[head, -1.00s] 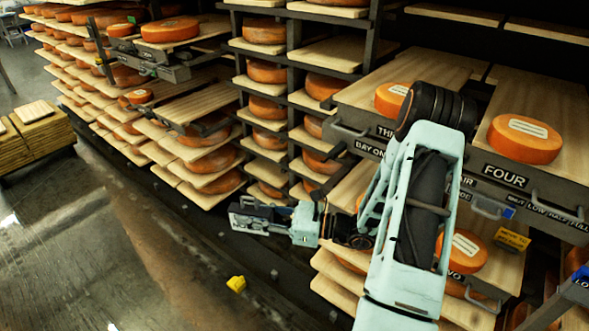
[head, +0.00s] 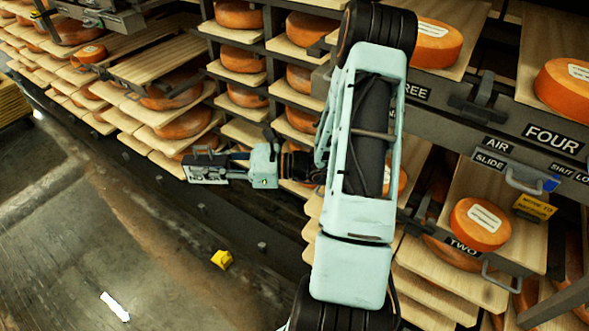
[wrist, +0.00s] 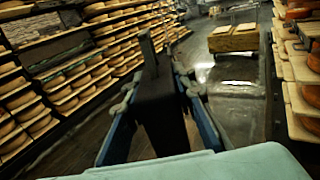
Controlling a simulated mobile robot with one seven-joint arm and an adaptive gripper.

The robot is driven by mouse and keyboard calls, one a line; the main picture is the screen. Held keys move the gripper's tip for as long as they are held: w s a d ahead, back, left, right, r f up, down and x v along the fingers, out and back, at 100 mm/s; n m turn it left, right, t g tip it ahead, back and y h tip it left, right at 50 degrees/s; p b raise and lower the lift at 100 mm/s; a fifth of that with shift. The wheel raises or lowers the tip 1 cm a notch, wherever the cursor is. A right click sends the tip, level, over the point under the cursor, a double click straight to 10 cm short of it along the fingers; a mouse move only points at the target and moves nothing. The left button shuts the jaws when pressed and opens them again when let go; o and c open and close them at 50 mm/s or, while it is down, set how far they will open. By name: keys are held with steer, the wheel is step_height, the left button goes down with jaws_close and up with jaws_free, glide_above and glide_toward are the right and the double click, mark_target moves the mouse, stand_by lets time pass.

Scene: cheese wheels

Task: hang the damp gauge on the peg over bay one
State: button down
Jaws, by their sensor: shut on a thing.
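My gripper (head: 205,166) is held out to the left in the head view, in front of the lower racks and above the floor. In the wrist view its two blue-grey fingers (wrist: 160,98) are closed on a dark, blocky piece (wrist: 158,112) with a thin upright part at its far end. I take this piece for the damp gauge; its face does not show. The peg cannot be made out, and no bay one label is readable now. My arm covers part of the racks beside the THREE drawer.
Racks of orange cheese wheels fill the back. Drawer FOUR (head: 552,138) and a board marked TWO (head: 464,246) jut out at the right. A yellow block (head: 222,259) lies on the floor. A stack of boards (wrist: 233,38) stands farther off. The floor at left is mostly open.

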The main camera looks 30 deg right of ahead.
mark_target(215, 182)
steer(key=f+b, duration=0.4)
steer(key=b, duration=0.1)
steer(key=d+f+b, duration=0.1)
steer(key=f+b, duration=0.1)
steer(key=b, duration=0.1)
steer(key=shift+s+f, duration=0.15)
steer(key=shift+f, duration=0.05)
steer(key=b, duration=0.1)
steer(key=d+b, duration=0.1)
steer(key=d+f+t+b, duration=0.1)
steer(key=shift+s+d+m+h+b, duration=0.15)
steer(key=shift+s+m+h+b, duration=0.15)
steer(key=shift+s+h+b, duration=0.1)
steer(key=s+d+r+m+t+h+b, duration=0.1)
steer(key=s+d+r+m+t+h, duration=0.5)
steer(key=s+d+r, duration=0.7)
steer(key=w+d+f+b, duration=0.1)
steer(key=w+d, duration=0.1)
steer(key=d, duration=0.3)
steer(key=w+d+f+g+h+b, duration=0.1)
steer(key=w+d+f, duration=0.1)
steer(key=d, duration=0.2)
steer(key=shift+w+d+b, duration=0.3)
steer(key=shift+w+d, duration=0.05)
